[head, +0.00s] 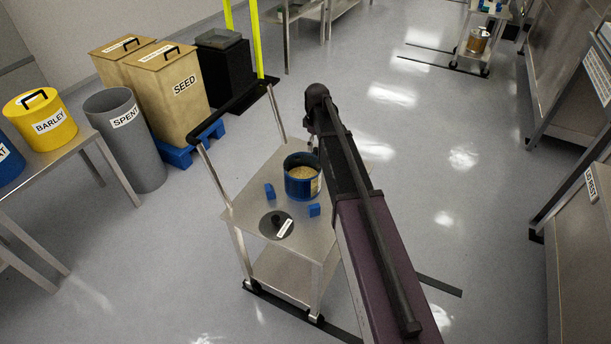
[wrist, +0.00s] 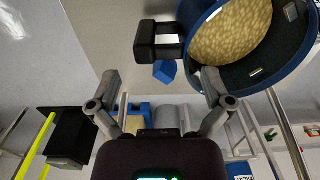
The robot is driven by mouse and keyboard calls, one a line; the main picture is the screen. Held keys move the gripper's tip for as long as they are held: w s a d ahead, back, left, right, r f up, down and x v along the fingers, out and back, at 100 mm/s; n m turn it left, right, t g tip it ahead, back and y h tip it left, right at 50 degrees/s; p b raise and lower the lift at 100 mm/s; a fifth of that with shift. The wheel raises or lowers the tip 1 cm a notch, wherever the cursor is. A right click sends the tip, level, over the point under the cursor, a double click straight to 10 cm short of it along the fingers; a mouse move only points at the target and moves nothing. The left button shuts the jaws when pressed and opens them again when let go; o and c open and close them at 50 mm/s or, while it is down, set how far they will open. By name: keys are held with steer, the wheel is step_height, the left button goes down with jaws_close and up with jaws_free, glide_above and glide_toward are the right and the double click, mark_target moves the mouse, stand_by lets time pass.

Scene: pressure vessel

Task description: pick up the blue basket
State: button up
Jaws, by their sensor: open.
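The blue basket (head: 301,186) is a round blue tub with tan grain inside, standing on the top shelf of a steel cart (head: 245,210). In the wrist view the basket (wrist: 285,85) fills the upper right, its rim cut off by the frame. A black handle block (wrist: 158,42) sticks out from its side. My gripper (wrist: 160,82) is open, with empty space between its fingers. The handle block lies beyond the fingertips, between them in the picture. The right fingertip overlaps the basket's rim in the picture; I cannot tell if they touch. In the head view my arm hides most of the gripper.
Blue blocks (head: 270,191) and a dark round lid with a knob (head: 276,225) lie near the basket on the cart. The cart's push bar (head: 240,98) rises at its far left. Seed bins (head: 168,95), a grey SPENT bin (head: 125,140) and a yellow BARLEY tub (head: 41,120) stand left. Open floor lies right.

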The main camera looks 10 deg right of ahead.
mark_target(314, 151)
steer(key=shift+f, duration=0.1)
steer(key=shift+w+a+f+b, duration=0.1)
steer(key=shift+f+b, duration=1.2)
steer(key=shift+w+a+f+b, duration=0.1)
steer(key=shift+f+b, duration=1.15)
steer(key=shift+b, duration=0.05)
steer(key=c, duration=1.1)
steer(key=shift+o, duration=0.2)
steer(key=shift+r, duration=0.15)
step_height(314, 151, up, 10)
steer(key=p, duration=1)
